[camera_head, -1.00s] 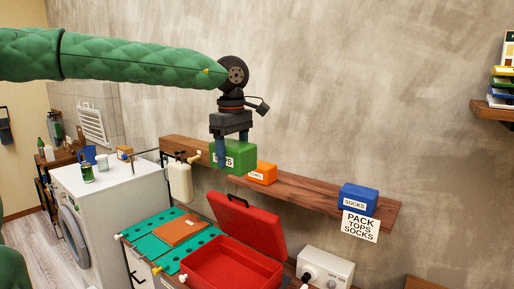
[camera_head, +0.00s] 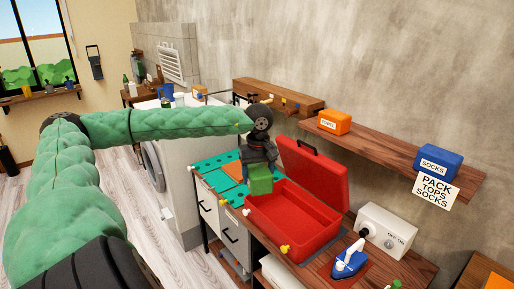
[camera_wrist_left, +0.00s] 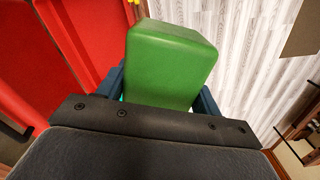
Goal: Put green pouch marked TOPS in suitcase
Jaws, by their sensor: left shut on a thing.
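The green pouch (camera_head: 260,180) is held in my left gripper (camera_head: 259,168), just left of the open red suitcase (camera_head: 293,222) in the head view. In the left wrist view the green pouch (camera_wrist_left: 170,62) sits between the blue fingers, with the red suitcase (camera_wrist_left: 35,60) beside it on the left and floor beyond on the right. The TOPS label is not visible now. The suitcase's tray looks empty and its lid (camera_head: 312,172) stands raised at the back. My right gripper is not in view.
A wall shelf (camera_head: 390,157) holds an orange pouch (camera_head: 334,122) and a blue SOCKS pouch (camera_head: 438,161) above a PACK TOPS SOCKS sign (camera_head: 436,190). A white box with a dial (camera_head: 386,230) and a blue iron (camera_head: 350,260) stand right of the suitcase. A teal perforated top (camera_head: 212,166) lies left.

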